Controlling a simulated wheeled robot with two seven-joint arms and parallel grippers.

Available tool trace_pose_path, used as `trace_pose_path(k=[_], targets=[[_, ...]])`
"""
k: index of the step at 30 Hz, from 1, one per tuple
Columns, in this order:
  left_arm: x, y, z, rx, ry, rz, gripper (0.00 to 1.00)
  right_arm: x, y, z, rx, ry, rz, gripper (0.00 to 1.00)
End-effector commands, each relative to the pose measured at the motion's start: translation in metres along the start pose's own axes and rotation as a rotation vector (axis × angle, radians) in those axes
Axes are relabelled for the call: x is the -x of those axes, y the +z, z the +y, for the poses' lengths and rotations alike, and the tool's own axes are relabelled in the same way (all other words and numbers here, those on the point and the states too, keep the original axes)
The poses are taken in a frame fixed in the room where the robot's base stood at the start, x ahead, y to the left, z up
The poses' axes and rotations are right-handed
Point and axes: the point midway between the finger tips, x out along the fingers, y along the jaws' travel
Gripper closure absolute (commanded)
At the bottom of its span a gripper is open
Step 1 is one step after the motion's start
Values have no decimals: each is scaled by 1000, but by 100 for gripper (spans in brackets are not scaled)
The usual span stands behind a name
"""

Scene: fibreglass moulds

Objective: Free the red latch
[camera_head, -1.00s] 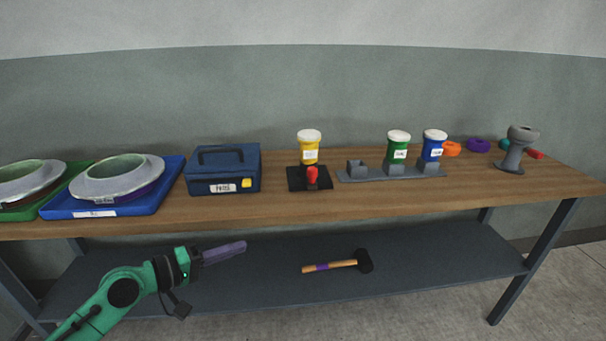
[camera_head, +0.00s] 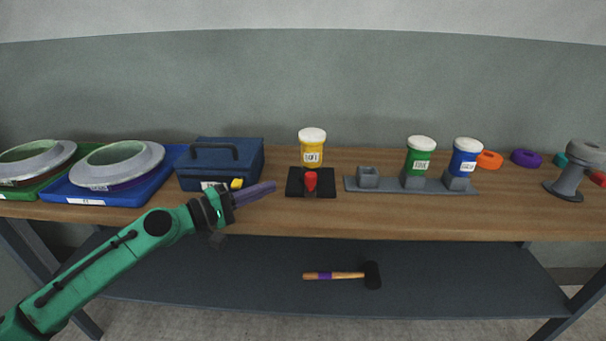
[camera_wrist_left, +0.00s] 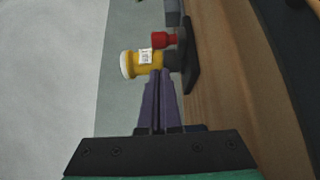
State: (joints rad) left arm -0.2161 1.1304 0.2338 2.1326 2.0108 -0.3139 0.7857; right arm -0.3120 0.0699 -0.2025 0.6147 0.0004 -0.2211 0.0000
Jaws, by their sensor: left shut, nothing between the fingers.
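The red latch (camera_head: 310,181) stands at the front of a black base plate (camera_head: 294,190) on the bench. A yellow jar (camera_head: 312,152) with a white lid stands upright right behind it. My left gripper (camera_head: 274,186) is shut and empty, its purple fingers pointing right, left of the plate and apart from the latch in the head view. In the left wrist view the red latch (camera_wrist_left: 165,40), the yellow jar (camera_wrist_left: 146,62) and the black plate (camera_wrist_left: 192,50) lie beyond the shut fingertips (camera_wrist_left: 159,75). My right gripper is not in view.
A dark blue toolbox (camera_head: 222,160) stands behind my left gripper. Moulds lie on trays at the left. A mallet (camera_head: 340,275) lies on the lower shelf.

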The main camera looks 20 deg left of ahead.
Motion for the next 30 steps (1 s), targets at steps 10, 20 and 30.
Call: trace_pose_path(k=[10, 20, 30], targets=[[-36, -2, 8, 0, 6, 4, 100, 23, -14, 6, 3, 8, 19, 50], [-90, -1, 5, 0, 4, 2, 100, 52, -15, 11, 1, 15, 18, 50], [-99, 0, 0, -2, 0, 0, 100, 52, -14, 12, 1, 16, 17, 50]])
